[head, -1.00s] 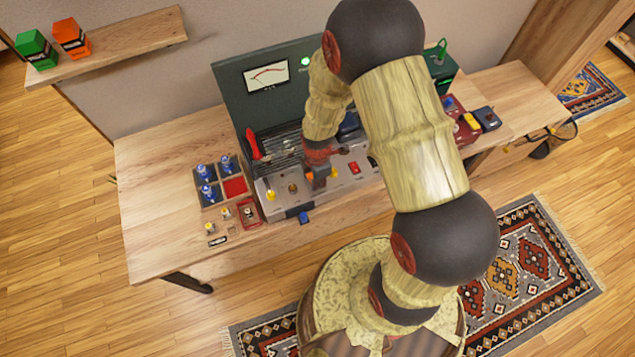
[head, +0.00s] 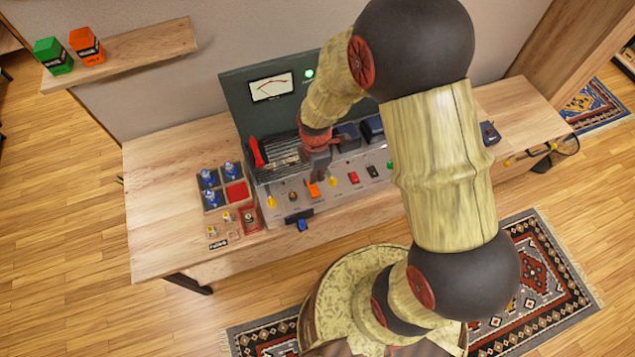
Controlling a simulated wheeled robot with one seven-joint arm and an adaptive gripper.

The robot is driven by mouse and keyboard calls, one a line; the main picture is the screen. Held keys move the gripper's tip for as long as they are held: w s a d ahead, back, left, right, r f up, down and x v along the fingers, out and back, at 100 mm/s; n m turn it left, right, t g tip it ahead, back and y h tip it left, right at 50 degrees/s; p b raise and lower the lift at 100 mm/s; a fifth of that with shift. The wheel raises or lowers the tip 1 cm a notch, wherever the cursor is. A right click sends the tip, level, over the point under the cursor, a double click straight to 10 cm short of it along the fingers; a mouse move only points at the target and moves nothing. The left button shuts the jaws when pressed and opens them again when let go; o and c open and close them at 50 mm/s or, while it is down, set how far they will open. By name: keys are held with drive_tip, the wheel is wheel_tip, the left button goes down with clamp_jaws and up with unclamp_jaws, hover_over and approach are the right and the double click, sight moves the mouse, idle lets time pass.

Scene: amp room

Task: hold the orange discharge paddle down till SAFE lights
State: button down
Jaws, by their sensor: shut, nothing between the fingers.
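The orange discharge paddle (head: 312,189) is on the grey control panel (head: 345,190) of the amp, left of its middle. My gripper (head: 318,177) is shut and empty, with its fingertips just above and behind the paddle in the picture. I cannot tell whether they touch it. A green lamp (head: 309,73) glows on the dark green upright panel (head: 243,100), right of the white needle meter (head: 271,87). The lettering by the lamp is too small to read.
A red-handled tool (head: 256,152) stands left of the open chassis. Blue-topped tubes sit in a tray (head: 236,190) on the left. A blue part (head: 301,224) juts from the panel's front. The bench's left end is clear.

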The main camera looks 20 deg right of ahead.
drive_tip(key=shift+s+d+r, duration=0.1)
drive_tip(key=shift+r, duration=1.55)
drive_tip(key=s+d+r+m+t+b, duration=0.1)
drive_tip(key=s+r+m+t+b, duration=0.4)
drive_tip(key=s+r+m+b, duration=0.7)
wheel_tip(320, 180, up, 6)
drive_tip(key=s+m, duration=0.2)
drive_tip(key=m, duration=0.4)
drive_tip(key=shift+s+d+r+t, duration=0.25)
drive_tip(key=shift+d+t, duration=0.05)
drive_tip(key=shift+d, duration=0.05)
